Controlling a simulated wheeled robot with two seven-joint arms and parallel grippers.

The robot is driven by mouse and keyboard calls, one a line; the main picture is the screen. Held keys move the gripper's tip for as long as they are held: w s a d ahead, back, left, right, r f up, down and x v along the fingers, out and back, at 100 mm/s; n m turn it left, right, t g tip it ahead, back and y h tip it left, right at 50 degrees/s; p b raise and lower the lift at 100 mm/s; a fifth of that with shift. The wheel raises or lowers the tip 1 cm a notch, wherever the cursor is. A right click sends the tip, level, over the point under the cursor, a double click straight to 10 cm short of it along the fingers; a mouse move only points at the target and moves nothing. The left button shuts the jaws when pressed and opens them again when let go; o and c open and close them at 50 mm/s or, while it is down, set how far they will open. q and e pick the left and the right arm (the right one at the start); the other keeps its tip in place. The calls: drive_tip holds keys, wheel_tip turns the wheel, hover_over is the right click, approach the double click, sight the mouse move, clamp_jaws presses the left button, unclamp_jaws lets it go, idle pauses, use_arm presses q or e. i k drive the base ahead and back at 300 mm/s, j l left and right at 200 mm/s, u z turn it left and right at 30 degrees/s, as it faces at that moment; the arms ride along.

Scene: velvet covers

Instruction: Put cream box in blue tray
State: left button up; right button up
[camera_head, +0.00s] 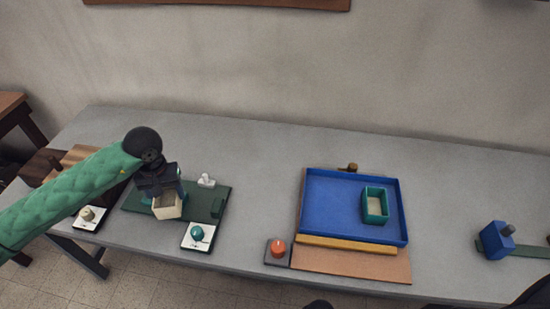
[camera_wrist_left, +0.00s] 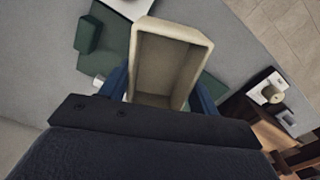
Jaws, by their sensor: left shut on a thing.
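The cream box (camera_head: 167,206) is an open-topped box held over the dark green board on the left of the table. In the left wrist view the cream box (camera_wrist_left: 168,62) sits between the two blue fingers, with its open, empty inside facing the camera. My left gripper (camera_head: 166,190) is shut on it. I cannot tell whether the box still touches the board. The blue tray (camera_head: 335,207) is shallow and stands right of centre on the table. A small teal-green box (camera_head: 376,205) with a cream inside stands in its right part. My right gripper does not show.
The dark green board (camera_head: 132,201) bears a white piece (camera_head: 206,181) and a green block. White pads with a teal knob (camera_head: 197,233) and a cream knob (camera_head: 87,213) lie near the front edge. A red-orange button (camera_head: 278,248) and a yellow bar (camera_head: 350,245) lie by the tray. A blue block (camera_head: 494,241) stands far right.

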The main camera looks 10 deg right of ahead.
sight(329, 205)
drive_tip(key=k+l+z, duration=0.1)
drive_tip(key=z, duration=0.3)
drive_tip(key=k+l+z, duration=0.15)
drive_tip(key=z, duration=0.65)
